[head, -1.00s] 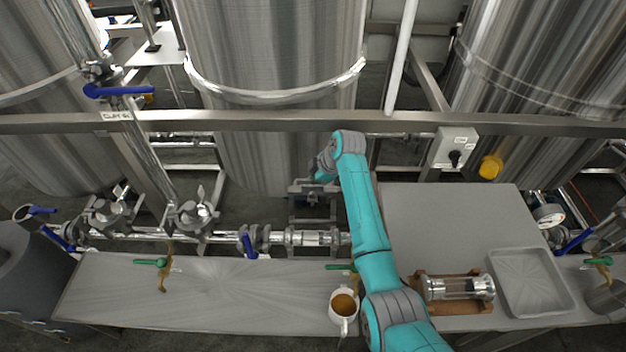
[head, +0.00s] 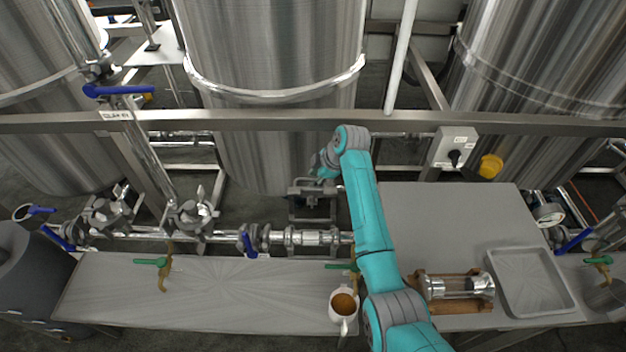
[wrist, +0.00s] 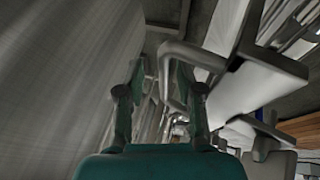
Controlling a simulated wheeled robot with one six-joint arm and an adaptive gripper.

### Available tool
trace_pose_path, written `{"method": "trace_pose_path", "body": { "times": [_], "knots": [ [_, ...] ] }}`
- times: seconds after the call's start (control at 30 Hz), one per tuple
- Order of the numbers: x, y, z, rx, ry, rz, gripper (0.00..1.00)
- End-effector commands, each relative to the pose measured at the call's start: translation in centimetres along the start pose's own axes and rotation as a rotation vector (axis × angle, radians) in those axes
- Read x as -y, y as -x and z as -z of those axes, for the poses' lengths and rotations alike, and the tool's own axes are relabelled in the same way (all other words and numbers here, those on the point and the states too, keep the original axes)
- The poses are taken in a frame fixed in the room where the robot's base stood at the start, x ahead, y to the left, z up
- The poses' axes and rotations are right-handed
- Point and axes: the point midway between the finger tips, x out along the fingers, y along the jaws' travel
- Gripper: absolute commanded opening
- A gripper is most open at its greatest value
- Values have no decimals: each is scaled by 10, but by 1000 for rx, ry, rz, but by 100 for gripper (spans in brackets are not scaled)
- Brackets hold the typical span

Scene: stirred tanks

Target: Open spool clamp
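A pipe line with clamped joints runs behind the bench. Two grey clamps with upright wing handles, one at left (head: 112,212) and one at centre left (head: 193,217), sit on it. I cannot tell which clamp is the spool clamp. My gripper (head: 318,175) is near the middle tank, above and behind the clear spool, its fingertips hard to make out there. In the wrist view its two fingers (wrist: 160,75) stand apart with nothing gripped; grey metal bars (wrist: 240,80) are close to the right.
A bench (head: 200,300) carries a white cup (head: 344,325) of brown liquid, a cylinder in a wooden cradle (head: 430,304) and a grey tray (head: 504,296). A long rail (head: 250,121) crosses before the tanks. A switch box (head: 455,147) hangs right of my arm.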

Motion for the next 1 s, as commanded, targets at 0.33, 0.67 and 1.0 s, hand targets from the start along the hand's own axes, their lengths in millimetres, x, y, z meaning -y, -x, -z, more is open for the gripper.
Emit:
{"method": "trace_pose_path", "body": {
  "times": [0.33, 0.67, 1.0],
  "knots": [
    [0, 68, 0, -1, 1, -3, 37],
    [0, 99, 0, 0, 0, -1, 37],
    [0, 100, 0, 0, 1, -1, 37]
  ]
}}
